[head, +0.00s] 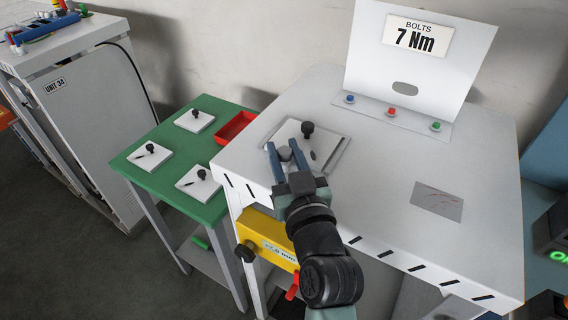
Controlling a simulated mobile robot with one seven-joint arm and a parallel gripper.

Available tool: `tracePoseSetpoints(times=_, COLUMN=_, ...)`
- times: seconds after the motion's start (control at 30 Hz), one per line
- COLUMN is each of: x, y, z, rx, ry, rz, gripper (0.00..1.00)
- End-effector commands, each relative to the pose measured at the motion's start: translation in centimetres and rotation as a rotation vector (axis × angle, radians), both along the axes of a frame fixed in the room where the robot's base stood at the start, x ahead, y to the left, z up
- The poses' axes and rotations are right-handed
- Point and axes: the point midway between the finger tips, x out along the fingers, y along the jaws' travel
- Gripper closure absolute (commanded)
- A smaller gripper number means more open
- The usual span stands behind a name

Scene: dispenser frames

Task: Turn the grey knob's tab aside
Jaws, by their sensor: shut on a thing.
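The grey knob (285,154) sits at the left part of a light square plate (329,160) on the white worktop. My gripper (281,147) reaches in from the front, its two blue-grey fingers on either side of the knob and shut on it. The fingers hide the knob's sides, and I cannot make out its tab. A black knob (307,128) stands upright on the plate just behind the gripper, apart from it. A small dark mark (313,155) shows on the plate to the right of the fingers.
A white sign panel (420,65) reading "BOLTS 7 Nm" rises at the back, with blue, red and green buttons before it. A green table (150,180) at left holds white plates with black knobs and a red tray (235,127). The worktop's right side is mostly clear.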

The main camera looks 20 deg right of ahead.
Motion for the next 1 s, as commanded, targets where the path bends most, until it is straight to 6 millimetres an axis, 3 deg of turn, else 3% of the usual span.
tracePoseSetpoints(times=0.47, x=-0.18, y=0.04, z=-0.03, rx=-0.007, ry=-0.001, rz=0.032, gripper=1.0)
tracePoseSetpoints(times=0.5, x=-0.18, y=0.04, z=-0.03, rx=-0.007, ry=-0.001, rz=0.032, gripper=0.63)
tracePoseSetpoints(times=0.63, x=-0.17, y=0.07, z=0.0, rx=-0.007, ry=-0.002, rz=0.032, gripper=0.39)
tracePoseSetpoints(times=1.0, x=-0.41, y=0.17, z=0.01, rx=-0.008, ry=-0.004, rz=0.033, gripper=0.36)
